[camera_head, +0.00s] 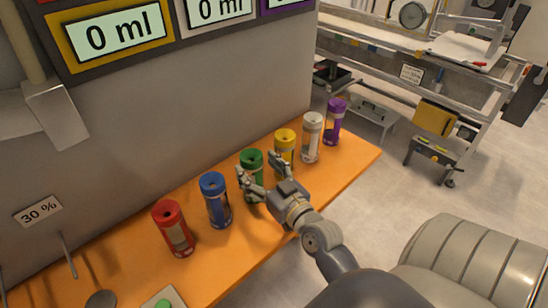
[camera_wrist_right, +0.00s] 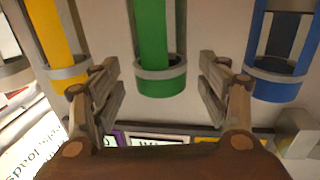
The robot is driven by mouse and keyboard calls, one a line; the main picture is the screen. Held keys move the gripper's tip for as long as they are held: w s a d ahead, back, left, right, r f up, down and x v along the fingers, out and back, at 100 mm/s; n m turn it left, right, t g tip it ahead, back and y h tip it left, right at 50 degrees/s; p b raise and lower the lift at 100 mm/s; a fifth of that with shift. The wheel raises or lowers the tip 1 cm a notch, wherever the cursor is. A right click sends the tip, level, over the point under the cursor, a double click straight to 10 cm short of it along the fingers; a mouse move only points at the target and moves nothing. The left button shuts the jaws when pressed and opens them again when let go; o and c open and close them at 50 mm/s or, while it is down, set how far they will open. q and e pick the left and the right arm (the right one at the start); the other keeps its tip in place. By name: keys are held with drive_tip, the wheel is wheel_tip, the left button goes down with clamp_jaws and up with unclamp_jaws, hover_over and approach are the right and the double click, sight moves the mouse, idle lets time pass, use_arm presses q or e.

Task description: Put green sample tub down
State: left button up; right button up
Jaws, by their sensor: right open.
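The green sample tub (camera_head: 252,158) stands upright on the orange shelf (camera_head: 345,165), in a row with other tubs. My right gripper (camera_head: 257,167) is at the green tub, with one finger on each side of it. In the right wrist view the green tub (camera_wrist_right: 160,45) is between the two open fingers (camera_wrist_right: 160,68), with a gap on each side. The tub's lower part is partly hidden by the gripper in the head view. My left gripper is not in view.
A blue tub (camera_head: 214,200) and a red tub (camera_head: 173,228) stand to the left. A yellow tub (camera_head: 284,145), white tub (camera_head: 312,137) and purple tub (camera_head: 334,122) stand to the right. A grey wall with displays (camera_head: 110,34) rises behind.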

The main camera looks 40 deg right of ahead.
drive_tip(key=s+b, duration=0.2)
drive_tip(key=s, duration=0.6)
drive_tip(key=shift+s+a, duration=0.35)
drive_tip(key=shift+a, duration=0.05)
